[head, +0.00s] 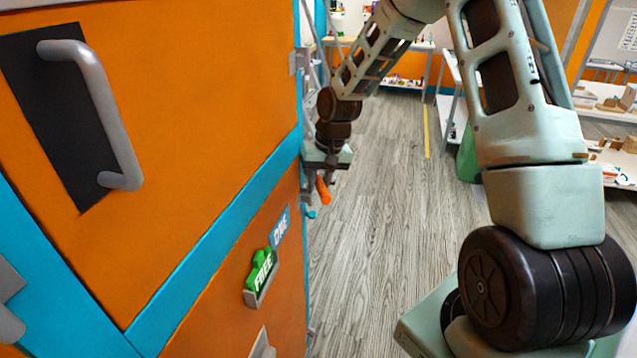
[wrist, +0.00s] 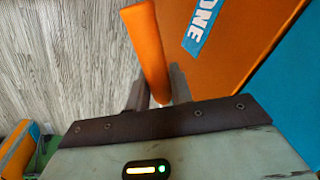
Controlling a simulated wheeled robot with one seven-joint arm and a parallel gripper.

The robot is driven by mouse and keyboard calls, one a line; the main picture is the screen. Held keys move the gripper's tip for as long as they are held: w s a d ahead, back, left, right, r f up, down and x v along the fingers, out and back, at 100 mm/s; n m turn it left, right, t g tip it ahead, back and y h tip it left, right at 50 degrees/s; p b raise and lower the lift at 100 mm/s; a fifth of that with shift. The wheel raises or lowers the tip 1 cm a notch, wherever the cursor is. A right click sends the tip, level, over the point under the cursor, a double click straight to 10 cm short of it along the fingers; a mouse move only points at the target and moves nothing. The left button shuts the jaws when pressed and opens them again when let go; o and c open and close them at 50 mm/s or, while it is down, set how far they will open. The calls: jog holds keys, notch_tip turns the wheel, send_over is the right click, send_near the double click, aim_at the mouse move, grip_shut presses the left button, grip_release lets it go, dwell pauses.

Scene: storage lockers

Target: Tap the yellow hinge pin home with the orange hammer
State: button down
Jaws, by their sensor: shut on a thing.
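The orange hammer (head: 324,190) hangs below my gripper (head: 320,176) in the head view, beside the right edge of the locker front. In the wrist view a smooth orange bar, its handle (wrist: 147,45), rises between the fingers of my gripper (wrist: 157,88). My gripper is shut on it. The hammer's head cannot be made out in either view. I cannot make out the yellow hinge pin; the locker's hinge edge is narrow and partly behind my wrist in the head view.
The orange locker door (head: 215,100) with a grey handle (head: 105,110) fills the left, framed in blue. Wood-look floor (head: 385,220) is clear to the right. Shelves (head: 615,160) stand farther right.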

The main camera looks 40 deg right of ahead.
jog(key=s+d+b+x, duration=0.1)
jog(key=b+x, duration=0.2)
jog(key=x, duration=0.1)
jog(key=r+p, duration=0.4)
jog(key=shift+w+a, duration=0.15)
jog(key=shift+w, duration=0.1)
jog(key=shift+f, duration=0.15)
jog(key=shift+f, duration=0.1)
